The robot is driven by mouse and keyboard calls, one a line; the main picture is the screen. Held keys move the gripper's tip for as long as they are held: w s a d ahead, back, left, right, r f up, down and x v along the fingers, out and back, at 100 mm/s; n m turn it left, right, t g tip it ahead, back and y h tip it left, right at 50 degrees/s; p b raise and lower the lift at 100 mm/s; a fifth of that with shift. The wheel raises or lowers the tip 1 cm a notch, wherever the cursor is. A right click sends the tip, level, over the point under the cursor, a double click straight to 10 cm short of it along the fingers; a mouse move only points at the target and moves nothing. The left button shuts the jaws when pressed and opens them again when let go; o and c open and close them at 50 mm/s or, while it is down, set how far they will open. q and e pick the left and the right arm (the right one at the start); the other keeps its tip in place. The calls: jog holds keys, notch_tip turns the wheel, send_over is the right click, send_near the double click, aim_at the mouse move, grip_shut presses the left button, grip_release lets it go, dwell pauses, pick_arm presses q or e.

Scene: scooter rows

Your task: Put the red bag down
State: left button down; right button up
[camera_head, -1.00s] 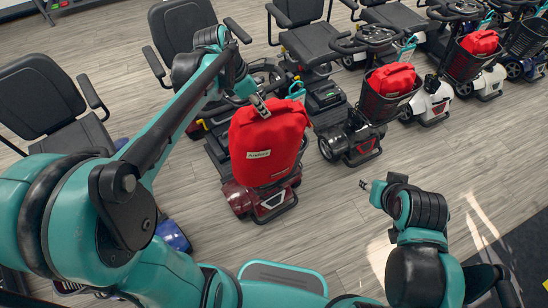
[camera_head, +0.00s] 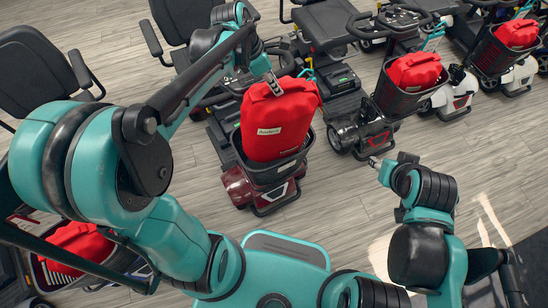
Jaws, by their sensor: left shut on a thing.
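The red bag (camera_head: 277,125), with a white label on its front, is held at its top by my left gripper (camera_head: 272,84), which is shut on it. The bag leans slightly. Its lower part is behind the rim of a black basket (camera_head: 284,174) on the front of a dark red scooter (camera_head: 240,189); whether it rests on the basket floor is hidden. My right gripper (camera_head: 375,163) is low at the right, apart from the bag and small in view; its opening is unclear.
More scooters stand in a row to the right; two have red bags in their baskets (camera_head: 416,72), (camera_head: 517,35). Another red bag (camera_head: 75,245) is at lower left, partly behind my arm. Grey plank floor (camera_head: 330,215) is clear in front.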

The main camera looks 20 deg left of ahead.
pick_arm(q)
notch_tip(320, 180, down, 18)
jog(key=b, duration=0.6)
jog(key=shift+f+b, duration=0.15)
jog(key=shift+b, duration=0.2)
jog(key=c, duration=1.5)
grip_release()
jog(key=shift+o, duration=0.4)
